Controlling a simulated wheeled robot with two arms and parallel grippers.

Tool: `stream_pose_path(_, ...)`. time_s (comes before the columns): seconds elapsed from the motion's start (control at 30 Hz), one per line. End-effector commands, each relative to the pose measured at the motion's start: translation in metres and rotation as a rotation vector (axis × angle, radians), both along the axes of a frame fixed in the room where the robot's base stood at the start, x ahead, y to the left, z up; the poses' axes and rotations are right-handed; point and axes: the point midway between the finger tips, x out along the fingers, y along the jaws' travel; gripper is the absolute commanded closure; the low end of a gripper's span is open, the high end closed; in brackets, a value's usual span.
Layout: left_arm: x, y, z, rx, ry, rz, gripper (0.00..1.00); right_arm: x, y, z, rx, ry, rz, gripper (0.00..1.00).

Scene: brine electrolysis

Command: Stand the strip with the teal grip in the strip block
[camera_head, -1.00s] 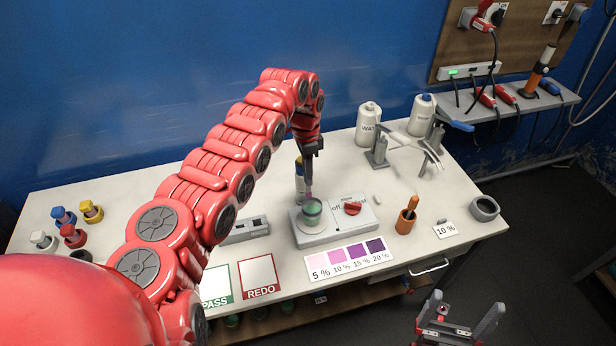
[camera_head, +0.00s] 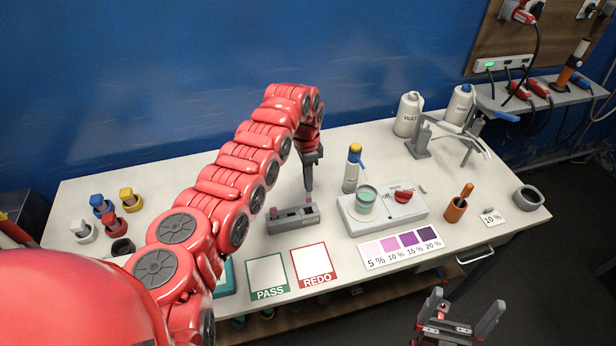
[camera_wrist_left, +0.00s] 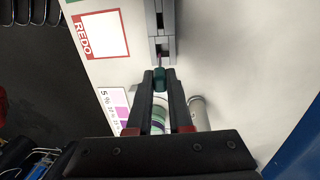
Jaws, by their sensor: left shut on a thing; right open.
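The strip block (camera_head: 280,225) is a long grey block on the table; in the left wrist view it (camera_wrist_left: 153,20) has dark slots. My left gripper (camera_head: 308,195) points down at the block's right end in the head view. In the left wrist view my left gripper (camera_wrist_left: 160,78) is shut on the teal grip (camera_wrist_left: 160,80) of the strip. A small purple part of the strip shows beyond the grip, near the block's near end. I cannot tell whether the strip is in a slot. My right gripper (camera_head: 460,312) is open and empty, in front of the table.
A beaker with green liquid (camera_head: 366,199) stands on the stirrer (camera_head: 411,211) to the right. The PASS card (camera_head: 267,272) and REDO card (camera_head: 314,264) lie in front of the block. Several coloured caps stand at the left.

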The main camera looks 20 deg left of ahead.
Motion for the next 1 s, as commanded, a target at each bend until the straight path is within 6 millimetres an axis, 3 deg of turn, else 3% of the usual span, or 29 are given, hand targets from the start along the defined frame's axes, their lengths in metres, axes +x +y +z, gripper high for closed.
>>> stream_pose_path(0.6,-0.001,-0.001,-0.058,0.000,0.000,0.000,1.00,0.000,0.000,-0.034,0.000,0.000,0.000,0.00)
stream_pose_path(1.0,-0.001,-0.001,-0.070,0.001,-0.001,0.000,1.00,0.000,0.000,-0.041,0.000,0.000,0.000,0.00)
